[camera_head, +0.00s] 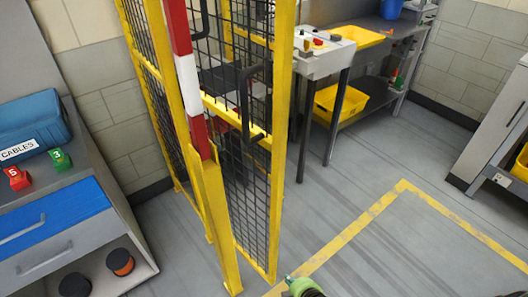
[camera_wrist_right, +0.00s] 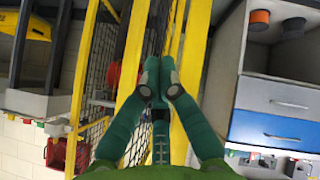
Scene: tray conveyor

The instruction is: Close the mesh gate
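The mesh gate (camera_head: 277,150) is a tall black mesh panel in a yellow frame, standing in the middle of the head view. It is seen at a steep angle, its free edge toward the right, and seems to stand swung out. A black bar handle (camera_head: 245,105) is on it. My right gripper shows only as a green and dark part at the bottom edge of the head view, near the gate's foot. In the right wrist view its dark green fingers (camera_wrist_right: 163,62) lie close together, with nothing seen between them; yellow posts stand behind. My left gripper is not in view.
A red and white post (camera_head: 188,80) stands left of the gate. A yellow line (camera_head: 345,235) marks the floor; the grey floor right of the gate is clear.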

